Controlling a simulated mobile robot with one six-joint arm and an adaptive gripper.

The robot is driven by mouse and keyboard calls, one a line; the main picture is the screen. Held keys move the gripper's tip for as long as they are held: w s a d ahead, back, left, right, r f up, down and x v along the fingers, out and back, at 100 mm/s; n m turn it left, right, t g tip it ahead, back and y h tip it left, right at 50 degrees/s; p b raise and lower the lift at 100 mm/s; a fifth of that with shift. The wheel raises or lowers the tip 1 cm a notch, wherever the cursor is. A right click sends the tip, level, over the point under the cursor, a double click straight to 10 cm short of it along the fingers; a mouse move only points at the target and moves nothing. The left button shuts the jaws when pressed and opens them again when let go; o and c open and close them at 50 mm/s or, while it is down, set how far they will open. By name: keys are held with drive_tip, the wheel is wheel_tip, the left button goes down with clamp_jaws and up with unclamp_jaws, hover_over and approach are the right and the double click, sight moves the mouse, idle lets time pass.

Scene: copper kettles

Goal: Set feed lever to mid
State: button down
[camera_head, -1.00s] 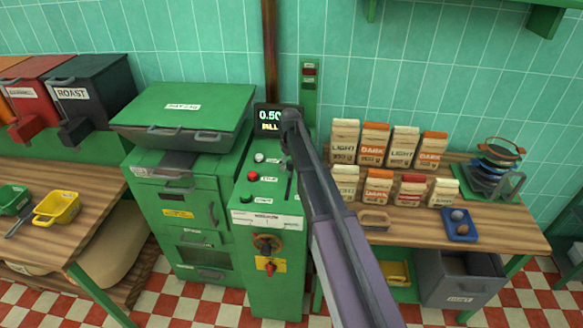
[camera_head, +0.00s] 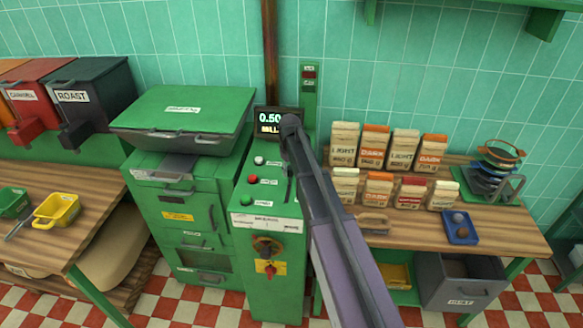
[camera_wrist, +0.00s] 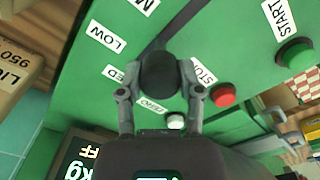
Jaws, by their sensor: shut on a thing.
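The feed lever's black round knob (camera_wrist: 158,73) sits between the two fingers of my gripper (camera_wrist: 158,90) in the wrist view, with a finger against each side. The knob stands beside the LOW label (camera_wrist: 106,37), near the end of its dark slot (camera_wrist: 185,22). The slot runs up and right past a label beginning with M, cut off by the frame edge. In the head view the green control cabinet (camera_head: 268,217) shows part of the slot, while my arm hides the knob and gripper.
A red STOP button (camera_wrist: 224,95), a green START button (camera_wrist: 294,52) and a white ZERO button (camera_wrist: 175,121) lie close to my gripper. A display (camera_head: 277,121) reads 0.50 behind the arm. Coffee bags (camera_head: 372,149) stand on the right table.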

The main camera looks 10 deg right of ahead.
drive_tip(key=shift+s+a, duration=0.2)
drive_tip(key=shift+s, duration=0.35)
drive_tip(key=shift+s+a, duration=0.15)
drive_tip(key=shift+s, duration=0.4)
drive_tip(key=shift+c, duration=1.3)
unclamp_jaws()
drive_tip(key=shift+w, duration=0.1)
drive_tip(key=s+d+m, duration=0.1)
drive_tip(key=s+m, duration=0.4)
drive_tip(key=s, duration=2)
drive_tip(key=shift+s+d, duration=0.2)
drive_tip(key=shift+d, duration=0.1)
